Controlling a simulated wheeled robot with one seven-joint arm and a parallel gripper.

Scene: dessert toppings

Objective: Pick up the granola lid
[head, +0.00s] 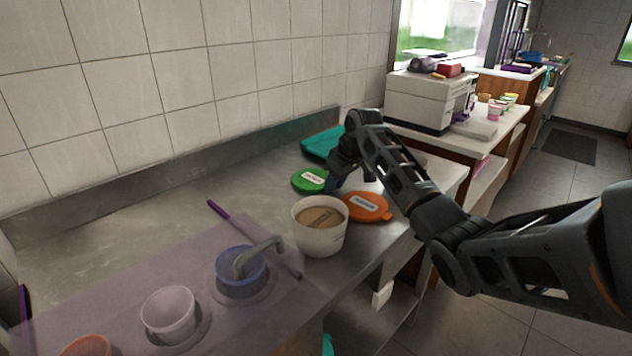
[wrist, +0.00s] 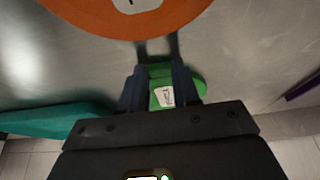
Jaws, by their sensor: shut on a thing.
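A round green lid (head: 309,182) with a white label lies on the steel counter near the back. An orange lid (head: 367,206), also labelled, lies in front of it, beside a white tub (head: 320,241) with tan contents. The label text is too small to read, so I cannot tell which lid is granola. My gripper (head: 332,186) is at the right edge of the green lid. In the wrist view its fingers (wrist: 159,78) stand on either side of part of the green lid (wrist: 160,86), shut on it. The orange lid also shows in the wrist view (wrist: 110,20).
A teal item (head: 322,144) lies against the back wall behind the lids. At the front left, a translucent purple cover (head: 150,275) spans several tubs, with a purple-handled utensil (head: 225,220) across it. A white machine (head: 425,100) stands beyond my arm. The left-back counter is clear.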

